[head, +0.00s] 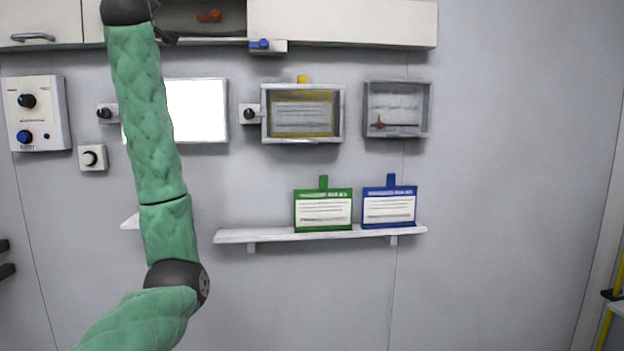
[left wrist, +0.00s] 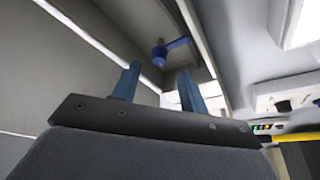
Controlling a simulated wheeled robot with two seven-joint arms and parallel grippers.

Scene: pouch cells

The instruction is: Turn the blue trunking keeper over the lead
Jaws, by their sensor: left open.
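The blue keeper (head: 262,44) sits on a small pale block at the lower edge of the overhead trunking, right of its open section. In the left wrist view the blue keeper (left wrist: 168,50) has a round hub and a short arm pointing right. My left gripper (left wrist: 158,78) is open, its two blue-grey fingers apart with nothing between them. The keeper shows beyond the fingertips, between them in the picture and apart from them. In the head view my left arm rises to the trunking, left of the keeper. I cannot make out the lead. My right gripper is not in view.
An orange-red keeper (head: 209,15) lies in the open section of the trunking (head: 345,22). Below are a white panel (head: 197,110), two framed boxes and a shelf (head: 285,236) with green and blue cards. The wall at right is clear.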

